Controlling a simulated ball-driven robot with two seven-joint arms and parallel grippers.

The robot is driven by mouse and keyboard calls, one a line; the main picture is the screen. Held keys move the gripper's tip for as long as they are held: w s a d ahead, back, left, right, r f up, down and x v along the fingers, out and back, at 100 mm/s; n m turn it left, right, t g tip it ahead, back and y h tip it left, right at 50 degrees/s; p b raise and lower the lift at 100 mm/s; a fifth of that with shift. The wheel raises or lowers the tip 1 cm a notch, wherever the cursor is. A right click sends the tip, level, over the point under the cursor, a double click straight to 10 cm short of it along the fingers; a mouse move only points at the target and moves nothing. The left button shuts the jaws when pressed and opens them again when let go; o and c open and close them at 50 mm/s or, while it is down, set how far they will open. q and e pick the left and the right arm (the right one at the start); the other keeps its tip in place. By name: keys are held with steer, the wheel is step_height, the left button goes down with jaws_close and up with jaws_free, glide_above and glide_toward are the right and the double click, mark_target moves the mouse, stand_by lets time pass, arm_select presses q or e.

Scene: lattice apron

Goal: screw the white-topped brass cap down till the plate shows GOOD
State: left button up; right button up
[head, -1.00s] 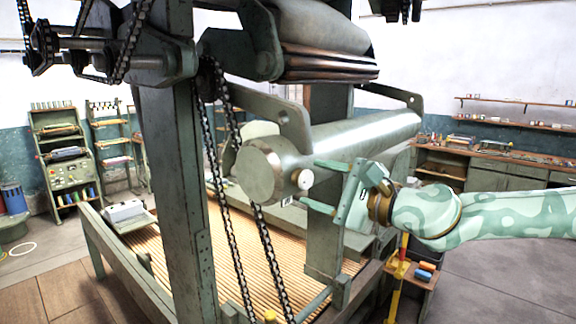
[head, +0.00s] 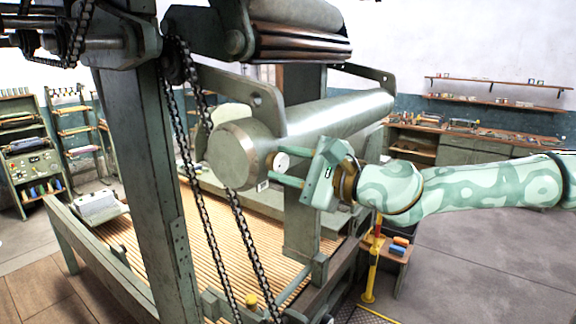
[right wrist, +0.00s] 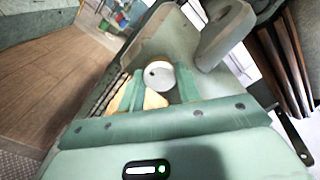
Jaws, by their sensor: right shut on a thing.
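The white-topped brass cap (head: 281,162) sits at the near end of a large steel roller (head: 330,122). My right gripper (head: 280,166) is at the cap from the right, one finger above and one below, shut on it. In the right wrist view the round white top (right wrist: 159,75) shows a small dark dot, with a green finger on each side. The cap's brass side is mostly hidden. A small pale plate (head: 263,185) is below the cap, too small to read. My left gripper is not in view.
A green frame post (head: 145,180) and hanging chains (head: 238,235) stand left of the roller end. A slatted bed (head: 200,235) lies below. A yellow stand (head: 371,265) and small shelf are below my right arm. The floor at right is clear.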

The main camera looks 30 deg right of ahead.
steer(key=shift+f+m+b, duration=0.1)
steer(key=shift+m+b, duration=0.95)
steer(key=shift+m, duration=0.05)
steer(key=m+b, duration=0.3)
steer(key=shift+m, duration=0.3)
steer(key=m+b, duration=0.2)
steer(key=m, duration=0.1)
steer(key=shift+m, duration=0.3)
steer(key=m+b, duration=0.2)
steer(key=shift+m, duration=0.4)
steer(key=m+b, duration=0.2)
steer(key=m, duration=0.3)
steer(key=m+b, duration=0.1)
steer(key=m, duration=0.5)
steer(key=shift+b, duration=0.4)
steer(key=shift+m, duration=0.3)
